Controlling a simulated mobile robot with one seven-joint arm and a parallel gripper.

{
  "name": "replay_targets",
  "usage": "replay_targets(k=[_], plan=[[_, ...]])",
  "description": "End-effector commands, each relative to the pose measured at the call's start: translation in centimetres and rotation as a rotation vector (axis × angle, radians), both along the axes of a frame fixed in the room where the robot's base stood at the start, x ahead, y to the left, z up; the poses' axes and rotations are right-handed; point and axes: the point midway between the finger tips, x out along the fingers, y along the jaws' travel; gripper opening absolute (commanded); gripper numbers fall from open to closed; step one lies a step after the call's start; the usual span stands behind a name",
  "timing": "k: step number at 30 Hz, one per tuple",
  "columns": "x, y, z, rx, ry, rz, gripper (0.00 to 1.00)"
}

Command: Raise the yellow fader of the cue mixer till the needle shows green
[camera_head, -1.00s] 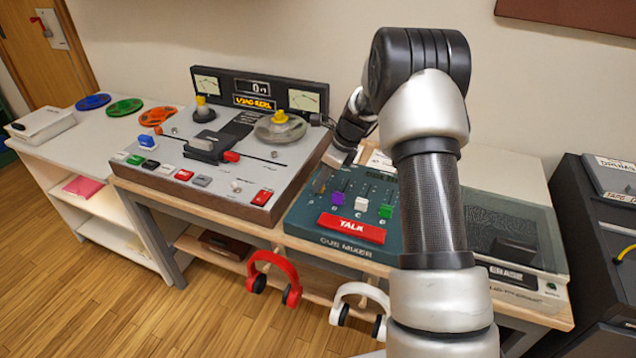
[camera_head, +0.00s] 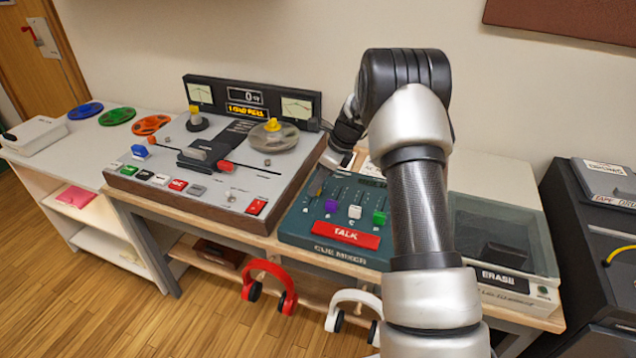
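The cue mixer (camera_head: 300,238) is a teal sloped panel on the bench, with purple (camera_head: 331,206), white (camera_head: 355,212) and green (camera_head: 379,218) fader caps and a red TALK button (camera_head: 346,235). No yellow cap shows on it; the far left of the panel is partly covered by my gripper. My gripper (camera_head: 319,184) points down at the mixer's upper left, left of the purple fader. Its fingers are small and dark here, so I cannot tell whether they hold or touch anything. My arm covers the mixer's right side, and no mixer needle can be read.
A tape deck (camera_head: 240,205) with two needle meters and yellow-topped spindles stands close left of my gripper. Red headphones (camera_head: 270,280) and white headphones (camera_head: 352,296) hang at the bench front. A clear-lidded ERASE box (camera_head: 500,240) stands to the right.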

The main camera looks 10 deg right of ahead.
Motion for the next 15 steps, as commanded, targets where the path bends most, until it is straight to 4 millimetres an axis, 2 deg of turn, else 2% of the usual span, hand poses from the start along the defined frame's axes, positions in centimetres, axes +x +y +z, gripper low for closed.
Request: replay_targets(k=[5,15], plan=[[-0.5,-1.0,2.9,-0.001,-0.003,-0.002,0.33],[-2.3,-3.7,10.6,-0.002,-0.004,-0.002,0.33]])
